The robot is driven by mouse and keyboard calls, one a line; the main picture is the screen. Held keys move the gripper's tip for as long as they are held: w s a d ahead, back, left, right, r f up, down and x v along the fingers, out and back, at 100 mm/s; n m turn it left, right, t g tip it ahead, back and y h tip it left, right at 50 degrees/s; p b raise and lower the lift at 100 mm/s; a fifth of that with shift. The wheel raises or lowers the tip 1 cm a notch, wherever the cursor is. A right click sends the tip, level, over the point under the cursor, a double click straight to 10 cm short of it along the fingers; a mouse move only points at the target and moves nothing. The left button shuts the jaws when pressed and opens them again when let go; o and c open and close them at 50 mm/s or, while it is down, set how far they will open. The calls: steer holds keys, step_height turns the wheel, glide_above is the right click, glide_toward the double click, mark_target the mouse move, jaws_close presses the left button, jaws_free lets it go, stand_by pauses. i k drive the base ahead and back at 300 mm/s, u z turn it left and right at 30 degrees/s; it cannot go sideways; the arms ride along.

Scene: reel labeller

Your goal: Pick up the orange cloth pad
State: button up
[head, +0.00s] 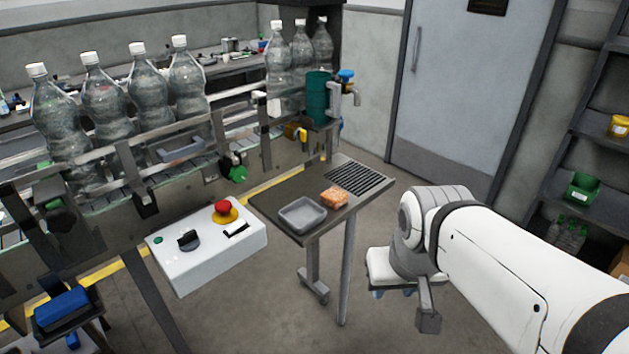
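The orange cloth pad (334,197) lies on the small dark side table (275,200), just right of a shallow grey tray (302,214) and in front of a slotted drain grille. My arm comes in from the right. Its wrist end, with my gripper (392,290), hangs low, to the right of the table and apart from the pad. The gripper is small and partly hidden by my arm, so its fingers are not clear. Nothing is seen held in it.
A green cylinder (319,98) and a tap (352,96) stand behind the table. A white control box (205,250) with a red button is at the left, below a conveyor with several bottles (105,100). A grey door (455,90) and shelves are at the right. Floor around the table is open.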

mark_target(334, 198)
steer(key=u, duration=0.05)
steer(key=i, duration=1)
steer(key=u, duration=0.05)
